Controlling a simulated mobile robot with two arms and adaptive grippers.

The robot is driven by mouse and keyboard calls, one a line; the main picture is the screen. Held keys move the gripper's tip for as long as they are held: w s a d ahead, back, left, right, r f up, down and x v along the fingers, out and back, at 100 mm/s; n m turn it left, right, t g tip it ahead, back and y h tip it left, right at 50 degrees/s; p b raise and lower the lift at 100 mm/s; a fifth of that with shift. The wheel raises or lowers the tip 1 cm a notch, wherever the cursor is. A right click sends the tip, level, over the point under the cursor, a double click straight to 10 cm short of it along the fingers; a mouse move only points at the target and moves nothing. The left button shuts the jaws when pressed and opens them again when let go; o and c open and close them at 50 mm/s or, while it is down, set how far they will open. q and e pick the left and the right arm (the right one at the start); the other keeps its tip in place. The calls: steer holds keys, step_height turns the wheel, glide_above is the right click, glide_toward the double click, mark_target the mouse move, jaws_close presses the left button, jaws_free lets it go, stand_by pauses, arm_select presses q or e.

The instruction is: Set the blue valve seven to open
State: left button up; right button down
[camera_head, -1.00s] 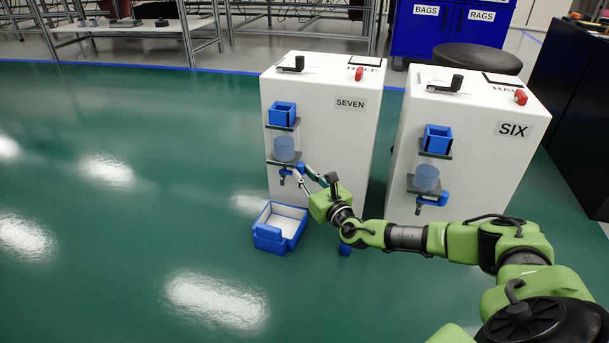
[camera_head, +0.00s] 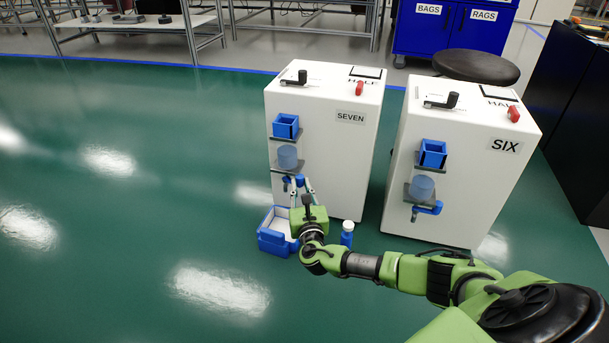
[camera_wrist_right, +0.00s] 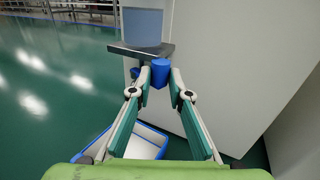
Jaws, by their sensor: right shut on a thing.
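The white cabinet labelled SEVEN (camera_head: 322,150) stands in the middle of the head view. The blue valve (camera_head: 287,180) is low on its front, below a translucent blue cup. In the right wrist view, the valve's blue handle (camera_wrist_right: 161,70) is between my fingertips. My right gripper (camera_head: 299,184) has reached the valve from the front and is shut on the handle; it also shows in the right wrist view (camera_wrist_right: 160,82). The handle's exact angle is partly hidden by my fingers. My left gripper is not in view.
A blue bin (camera_head: 273,240) with a white inside sits on the floor below the valve. A blue bottle with a white cap (camera_head: 347,235) stands to its right. Cabinet SIX (camera_head: 455,180) stands to the right. The green floor to the left is clear.

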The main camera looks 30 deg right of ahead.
steer(key=shift+w+a+m+g+h+b, duration=0.25)
steer(key=shift+a+m+g+h+b, duration=0.6)
steer(key=shift+m+g+h+b, duration=0.45)
steer(key=shift+w+a+m+g+h+b, duration=0.3)
steer(key=shift+a+m+g+h+b, duration=0.65)
steer(key=shift+m+g+h, duration=0.65)
steer(key=shift+w+a+m+g+h+b, duration=0.25)
steer(key=shift+a+m+g+h+b, duration=0.55)
steer(key=shift+m+g+h+b, duration=0.65)
steer(key=shift+r, duration=0.1)
steer(key=shift+p, duration=0.3)
steer(key=c, duration=1.9)
jaws_free()
steer(key=shift+a, duration=0.1)
